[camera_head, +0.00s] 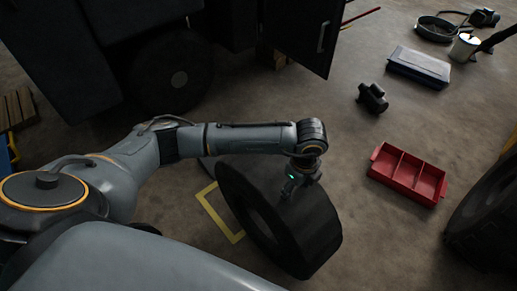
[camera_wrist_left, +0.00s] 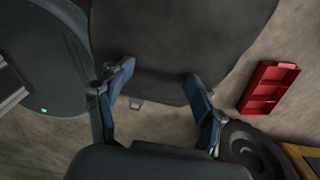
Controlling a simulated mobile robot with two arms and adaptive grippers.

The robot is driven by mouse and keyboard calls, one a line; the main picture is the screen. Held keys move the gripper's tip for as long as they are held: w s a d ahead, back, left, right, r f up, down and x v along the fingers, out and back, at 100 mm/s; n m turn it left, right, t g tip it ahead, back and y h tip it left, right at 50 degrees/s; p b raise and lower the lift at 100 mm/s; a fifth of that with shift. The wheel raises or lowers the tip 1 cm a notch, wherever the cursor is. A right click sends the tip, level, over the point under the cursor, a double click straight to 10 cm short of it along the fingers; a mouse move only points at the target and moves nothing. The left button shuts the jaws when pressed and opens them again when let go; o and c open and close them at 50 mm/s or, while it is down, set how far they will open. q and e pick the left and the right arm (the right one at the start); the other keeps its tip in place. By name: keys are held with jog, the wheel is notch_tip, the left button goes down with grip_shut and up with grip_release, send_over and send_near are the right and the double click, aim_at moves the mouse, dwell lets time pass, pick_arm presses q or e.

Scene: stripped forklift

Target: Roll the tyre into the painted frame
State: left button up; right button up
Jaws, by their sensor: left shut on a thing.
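The black tyre (camera_head: 318,222) stands on its tread on the floor, with its open side turned to the lower left in the head view. The yellow painted frame (camera_head: 231,238) lies on the floor at the tyre's left; the tyre hides part of it. My left gripper (camera_head: 294,184) is at the tyre's upper part, shut on it. In the left wrist view the tyre (camera_wrist_left: 165,50) fills the top middle, and the blue fingers of my left gripper (camera_wrist_left: 160,84) reach its near edge, spread apart. My right gripper is not in view.
A red divided tray (camera_head: 408,174) lies right of the tyre. A large wheel (camera_head: 488,222) stands at the right edge. A dark vehicle with a wheel (camera_head: 170,72) stands behind. A grey-blue case (camera_head: 419,66) and a small black object (camera_head: 372,98) lie farther back. Floor between tyre and tray is clear.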

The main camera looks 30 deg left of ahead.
aim_at(267, 165)
pick_arm(q)
jog(key=shift+w+a, duration=0.25)
jog(key=shift+a, duration=0.9)
jog(key=shift+w+a+r, duration=0.1)
jog(key=shift+w+a, duration=0.15)
jog(key=shift+a, duration=0.45)
jog(key=shift+w+a+r, duration=0.1)
jog(key=shift+w+a, duration=0.1)
jog(key=shift+a, duration=0.55)
jog(key=shift+w+a, duration=0.25)
jog(key=shift+a, duration=0.45)
jog(key=shift+w+a+r, duration=0.1)
jog(key=shift+w+a, duration=0.2)
jog(key=shift+a, duration=0.5)
jog(key=shift+w+a+r, duration=0.1)
jog(key=shift+w+a, duration=0.15)
jog(key=shift+a, duration=0.5)
jog(key=shift+w+a, duration=0.3)
jog(key=shift+a, duration=0.5)
jog(key=shift+w+a, duration=0.25)
jog(key=shift+a, duration=0.4)
jog(key=shift+w+a, duration=0.25)
jog(key=shift+a, duration=0.45)
jog(key=shift+w+a, duration=0.25)
jog(key=shift+a, duration=0.4)
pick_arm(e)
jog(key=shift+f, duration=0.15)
